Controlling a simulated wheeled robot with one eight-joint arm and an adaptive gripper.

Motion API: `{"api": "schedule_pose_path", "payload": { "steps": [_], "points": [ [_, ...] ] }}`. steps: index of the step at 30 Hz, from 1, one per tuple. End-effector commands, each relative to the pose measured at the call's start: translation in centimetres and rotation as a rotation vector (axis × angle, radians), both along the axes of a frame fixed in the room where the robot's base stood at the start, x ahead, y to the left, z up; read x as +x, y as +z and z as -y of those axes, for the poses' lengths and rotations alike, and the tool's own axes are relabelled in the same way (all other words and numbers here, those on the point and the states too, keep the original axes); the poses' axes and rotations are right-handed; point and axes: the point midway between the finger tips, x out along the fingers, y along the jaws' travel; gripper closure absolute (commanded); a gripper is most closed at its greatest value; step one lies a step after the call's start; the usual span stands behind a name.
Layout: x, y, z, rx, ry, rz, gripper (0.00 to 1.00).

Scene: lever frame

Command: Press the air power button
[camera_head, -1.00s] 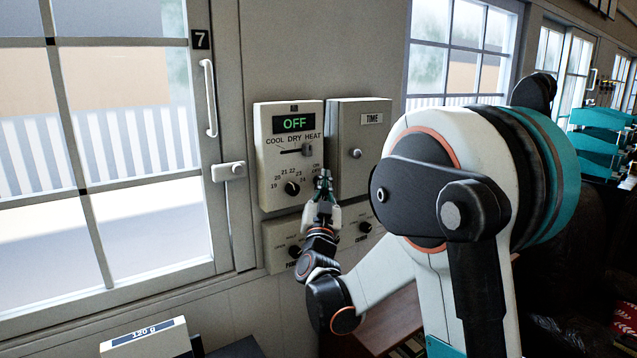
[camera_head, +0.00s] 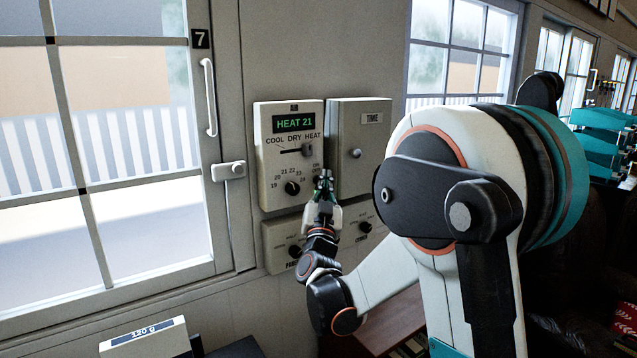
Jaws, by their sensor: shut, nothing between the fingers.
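The air control panel (camera_head: 265,168) is a cream box on the wall with a green display (camera_head: 294,123) that reads HEAT 21. Below the display is a slider (camera_head: 307,150) at the HEAT end of COOL DRY HEAT. A dark temperature knob (camera_head: 292,188) sits lower, among numbers from 19 to 24. An ON/OFF label (camera_head: 316,167) shows at the panel's lower right. My gripper (camera_head: 325,176) is shut and empty, with its tips just below that label. The power button is hidden behind the fingers, and I cannot tell whether they touch it.
A grey TIME box (camera_head: 362,125) with a knob adjoins the panel on the right. Two smaller knob panels sit below, partly behind my arm. A window with a white handle (camera_head: 209,98) is at left. A 120 g box (camera_head: 145,338) stands at the bottom left.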

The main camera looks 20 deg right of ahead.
Motion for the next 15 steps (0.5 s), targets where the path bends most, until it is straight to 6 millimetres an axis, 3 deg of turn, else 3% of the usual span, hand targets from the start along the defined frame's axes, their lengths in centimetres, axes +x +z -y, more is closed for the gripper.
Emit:
{"api": "schedule_pose_path", "payload": {
  "steps": [9,15],
  "points": [
    [-0.2,0.0,0.1,0.000,0.000,0.000,1.00],
    [-1.6,0.0,0.3,0.000,0.000,0.000,1.00]
  ]
}}
